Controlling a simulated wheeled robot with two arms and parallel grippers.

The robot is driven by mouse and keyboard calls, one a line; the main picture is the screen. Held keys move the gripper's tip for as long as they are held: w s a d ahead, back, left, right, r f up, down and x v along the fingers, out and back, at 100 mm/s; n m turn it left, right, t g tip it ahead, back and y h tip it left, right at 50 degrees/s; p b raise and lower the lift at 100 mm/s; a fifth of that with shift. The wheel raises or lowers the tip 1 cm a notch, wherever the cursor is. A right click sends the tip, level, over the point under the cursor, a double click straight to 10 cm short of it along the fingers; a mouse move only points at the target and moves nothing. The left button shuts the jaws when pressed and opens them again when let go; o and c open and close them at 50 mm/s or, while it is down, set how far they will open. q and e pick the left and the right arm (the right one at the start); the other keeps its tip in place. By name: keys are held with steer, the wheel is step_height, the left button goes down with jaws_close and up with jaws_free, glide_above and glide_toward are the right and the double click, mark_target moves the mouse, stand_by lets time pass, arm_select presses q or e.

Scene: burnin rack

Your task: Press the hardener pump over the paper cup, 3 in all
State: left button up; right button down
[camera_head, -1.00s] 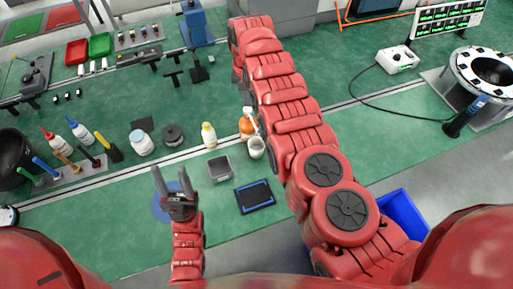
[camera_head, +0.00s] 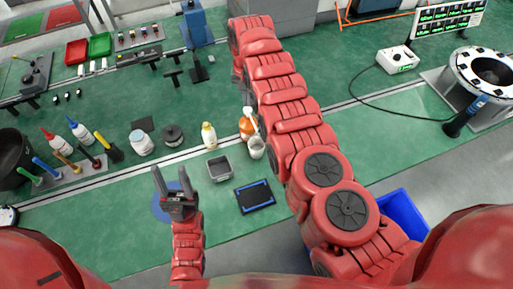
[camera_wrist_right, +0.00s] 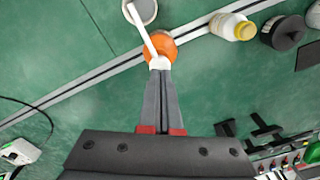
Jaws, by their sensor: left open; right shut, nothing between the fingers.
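The hardener pump bottle (camera_head: 246,128) is orange with a white pump head and stands upright on the green bench. It also shows in the right wrist view (camera_wrist_right: 163,46), its white spout reaching over the paper cup (camera_wrist_right: 144,10). The white cup (camera_head: 256,148) stands beside the bottle in the head view. My right gripper (camera_wrist_right: 161,73) is shut and empty, its fingertips at the white pump head; whether they touch it I cannot tell. In the head view it is mostly hidden by my arm. My left gripper (camera_head: 172,181) is open and empty at the front of the bench.
A yellow-capped white bottle (camera_head: 209,135), a dark round container (camera_head: 172,135) and a white jar (camera_head: 141,142) stand left of the pump. A grey square tin (camera_head: 219,168) and a blue-edged black tray (camera_head: 254,196) lie in front.

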mark_target(247, 109)
steer(key=shift+f, duration=0.1)
steer(key=shift+f+b, duration=1.25)
steer(key=shift+f, duration=0.25)
steer(key=shift+s, duration=0.1)
steer(key=shift+r+p, duration=1.15)
steer(key=shift+r, duration=0.35)
steer(key=shift+f, duration=0.15)
